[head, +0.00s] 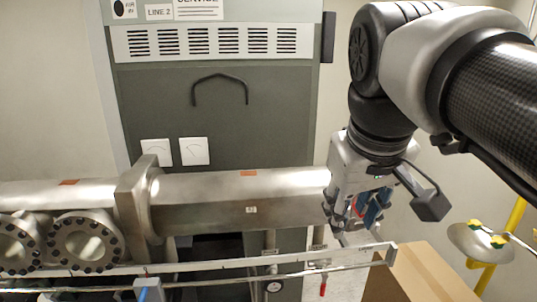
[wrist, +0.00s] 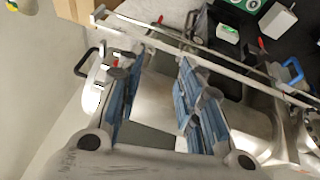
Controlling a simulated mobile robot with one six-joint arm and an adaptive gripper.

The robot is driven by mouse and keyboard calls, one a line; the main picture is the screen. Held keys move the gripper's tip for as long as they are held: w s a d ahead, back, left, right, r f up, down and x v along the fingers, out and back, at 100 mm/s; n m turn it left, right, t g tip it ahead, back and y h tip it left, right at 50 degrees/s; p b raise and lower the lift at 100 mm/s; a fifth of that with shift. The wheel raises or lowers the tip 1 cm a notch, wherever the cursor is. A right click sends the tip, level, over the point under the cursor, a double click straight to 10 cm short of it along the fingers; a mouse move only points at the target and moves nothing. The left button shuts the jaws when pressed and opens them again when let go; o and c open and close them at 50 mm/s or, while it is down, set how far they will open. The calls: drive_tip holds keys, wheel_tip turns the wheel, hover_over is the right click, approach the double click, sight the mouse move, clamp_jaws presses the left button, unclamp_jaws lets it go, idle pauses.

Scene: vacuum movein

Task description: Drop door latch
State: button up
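My gripper (head: 354,215) hangs at the right end of a long metal tube (head: 240,198) in the head view. In the wrist view its two blue-padded fingers (wrist: 160,68) stand well apart, with metal of the tube end showing between and beyond them. A round silver door-like plate with a black handle (wrist: 85,62) lies just left of the left finger. A small red part (wrist: 116,63) shows close behind that finger; it may belong to the latch. I cannot make out the latch clearly; the fingers and wrist cover part of this end. Nothing is seen clamped.
A thin metal rail (head: 230,264) runs in front of the tube. A red-handled valve (head: 323,285) hangs below it. A cardboard box (head: 425,275) stands at lower right, near a yellow post (head: 515,215). A grey cabinet (head: 220,115) stands behind the tube.

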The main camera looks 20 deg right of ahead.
drive_tip(key=w+d+r+p, duration=0.2)
drive_tip(key=d+r+p, duration=0.15)
drive_tip(key=r, duration=0.75)
drive_tip(key=shift+h, duration=0.3)
drive_tip(key=x, duration=0.6)
drive_tip(key=b+x, duration=0.1)
drive_tip(key=x, duration=0.5)
drive_tip(key=s+b+x, duration=0.1)
drive_tip(key=x, duration=0.4)
drive_tip(key=shift+w+d+f, duration=0.1)
drive_tip(key=shift+d+f, duration=0.25)
drive_tip(key=shift+f, duration=0.15)
drive_tip(key=shift+c, duration=0.5)
clamp_jaws()
